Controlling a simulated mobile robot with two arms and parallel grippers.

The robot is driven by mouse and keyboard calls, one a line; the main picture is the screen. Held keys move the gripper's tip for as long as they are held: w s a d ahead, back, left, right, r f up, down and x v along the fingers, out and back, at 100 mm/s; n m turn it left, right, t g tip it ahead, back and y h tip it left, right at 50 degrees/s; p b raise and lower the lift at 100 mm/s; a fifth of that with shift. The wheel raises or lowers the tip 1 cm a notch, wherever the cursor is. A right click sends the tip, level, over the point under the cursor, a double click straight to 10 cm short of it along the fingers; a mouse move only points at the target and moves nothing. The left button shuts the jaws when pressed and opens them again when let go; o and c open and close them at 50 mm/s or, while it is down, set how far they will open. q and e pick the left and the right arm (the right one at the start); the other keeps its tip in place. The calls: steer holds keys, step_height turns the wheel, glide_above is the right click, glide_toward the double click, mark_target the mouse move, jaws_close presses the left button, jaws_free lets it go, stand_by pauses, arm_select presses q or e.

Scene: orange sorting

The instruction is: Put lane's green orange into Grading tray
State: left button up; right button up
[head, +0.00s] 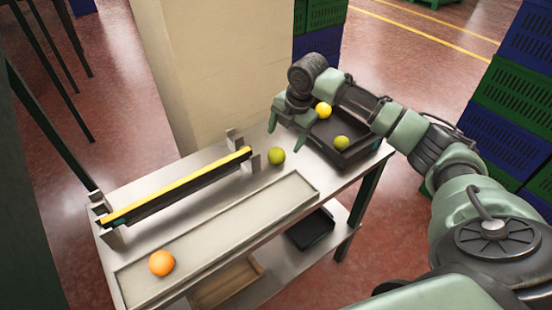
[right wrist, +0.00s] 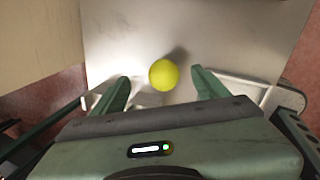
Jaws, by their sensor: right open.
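A green orange (head: 276,156) lies on the metal table top, near the right end of the yellow-edged rail. It shows yellow-green in the right wrist view (right wrist: 164,74), between and just beyond my fingertips. My right gripper (head: 287,134) is open and empty, pointing down above and slightly behind this orange. It also shows in the right wrist view (right wrist: 160,82). A black tray (head: 345,160) at the table's right end holds a yellow orange (head: 323,110) and another green orange (head: 341,143). My forearm passes over its far side. No label shows which tray is the Grading tray. My left gripper is out of view.
A long, shallow pale tray (head: 215,240) runs along the table front, with an orange-coloured fruit (head: 161,263) at its left end. The yellow-edged rail (head: 180,187) stands behind it. A beige pillar (head: 200,70) rises behind the table. Stacked crates (head: 510,90) stand at right.

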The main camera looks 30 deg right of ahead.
mark_target(279, 151)
steer(key=shift+s+a+r+n+g+y, duration=0.15)
steer(key=shift+a+r+n+g, duration=0.15)
steer(key=shift+a+n, duration=0.15)
steer(key=shift+a+r+n+g+y, duration=0.2)
steer(key=shift+a+r+n, duration=0.1)
steer(key=shift+n, duration=0.25)
steer(key=shift+a+f, duration=0.15)
steer(key=shift+f, duration=0.1)
steer(key=x, duration=0.2)
steer(key=p+x, duration=0.1)
steer(key=x, duration=0.1)
steer(key=p+x, duration=0.1)
steer(key=x, duration=0.1)
steer(key=shift+d+f, duration=0.15)
steer(key=shift+d, duration=0.2)
steer(key=shift+f, duration=0.45)
steer(key=shift+r, duration=0.1)
jaws_close()
